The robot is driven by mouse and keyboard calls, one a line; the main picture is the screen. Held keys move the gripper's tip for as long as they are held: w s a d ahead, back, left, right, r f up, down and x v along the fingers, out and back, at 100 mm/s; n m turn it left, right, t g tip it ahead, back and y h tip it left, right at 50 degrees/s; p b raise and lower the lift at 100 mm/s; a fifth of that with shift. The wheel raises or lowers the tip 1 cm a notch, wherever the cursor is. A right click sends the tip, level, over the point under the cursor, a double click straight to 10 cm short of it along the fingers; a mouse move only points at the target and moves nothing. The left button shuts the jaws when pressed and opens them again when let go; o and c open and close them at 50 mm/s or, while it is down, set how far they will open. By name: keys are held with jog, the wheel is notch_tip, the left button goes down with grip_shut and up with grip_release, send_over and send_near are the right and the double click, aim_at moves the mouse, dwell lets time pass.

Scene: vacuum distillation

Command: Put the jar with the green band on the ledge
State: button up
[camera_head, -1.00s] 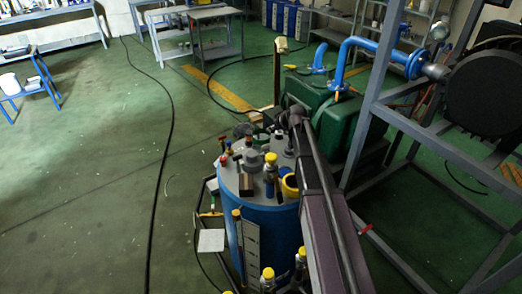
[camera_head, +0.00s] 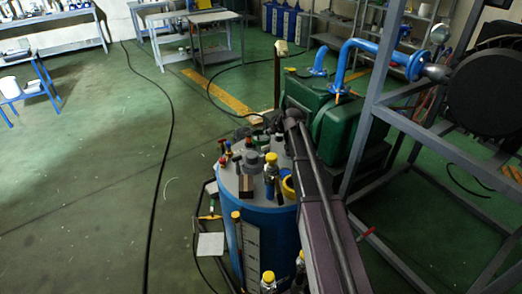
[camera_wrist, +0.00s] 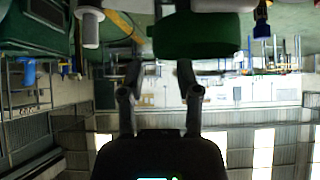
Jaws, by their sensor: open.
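In the wrist view, a wide dark green band (camera_wrist: 195,35) fills the top middle, with a pale body partly showing above it. The rest of that jar is cut off by the frame edge. My gripper (camera_wrist: 160,75) is open, its two fingers apart with nothing between their tips. The band lies beyond the fingertips and off to the right of their middle. I cannot tell how far away it is. In the head view my arm crosses the barrel's right side, and the gripper is too dark and small to make out. I cannot single out the ledge.
A blue barrel (camera_head: 270,235) with a crowded grey top stands in front. Yellow-capped bottles (camera_head: 271,168) and a yellow ring-shaped item (camera_head: 288,186) are on it. Green tanks (camera_head: 345,130) and a grey metal frame (camera_head: 360,120) stand to the right. The floor at left is open.

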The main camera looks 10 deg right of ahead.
jog(key=shift+b+x, duration=0.85)
jog(key=shift+x, duration=0.7)
grip_shut()
